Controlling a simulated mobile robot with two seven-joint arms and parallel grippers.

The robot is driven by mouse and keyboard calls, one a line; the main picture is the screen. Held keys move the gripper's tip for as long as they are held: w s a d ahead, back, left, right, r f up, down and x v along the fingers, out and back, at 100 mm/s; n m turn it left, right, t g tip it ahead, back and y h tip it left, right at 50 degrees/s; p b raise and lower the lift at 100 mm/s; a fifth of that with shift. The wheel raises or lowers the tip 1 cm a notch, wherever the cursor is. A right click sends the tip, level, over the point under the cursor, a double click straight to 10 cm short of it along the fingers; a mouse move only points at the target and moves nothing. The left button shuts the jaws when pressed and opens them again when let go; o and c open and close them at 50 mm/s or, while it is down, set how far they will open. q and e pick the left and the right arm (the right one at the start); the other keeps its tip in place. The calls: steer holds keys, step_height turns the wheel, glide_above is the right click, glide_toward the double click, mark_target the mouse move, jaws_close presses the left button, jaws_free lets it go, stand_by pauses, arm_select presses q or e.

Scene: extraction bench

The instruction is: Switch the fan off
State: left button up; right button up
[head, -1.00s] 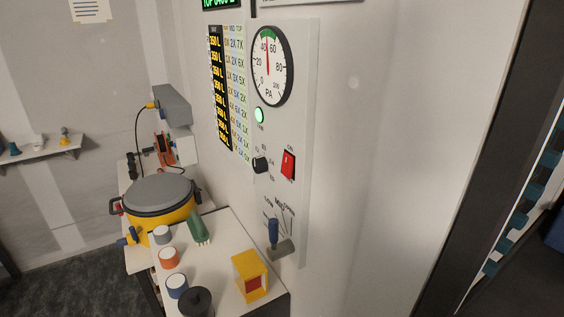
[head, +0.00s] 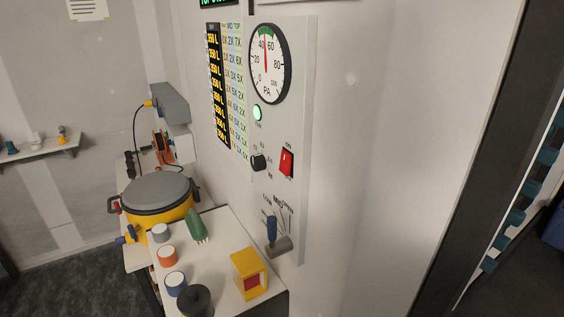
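The fan's control panel (head: 305,110) is fixed to the wall in the head view. A red rocker switch (head: 287,163) sits on its right side, under small lettering. A round PA gauge (head: 268,64) at the top has its needle pointing almost straight up, near the green band. A small green lamp (head: 257,112) glows below it. A black knob (head: 258,162) is left of the switch. Neither of my grippers shows in the view.
A white bench (head: 215,270) below the panel holds several small cups, a green plug-like item (head: 197,225), a yellow box (head: 249,273) and a dark round container (head: 195,301). A yellow pot (head: 158,208) with a grey lid stands behind. The wall right of the panel is bare.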

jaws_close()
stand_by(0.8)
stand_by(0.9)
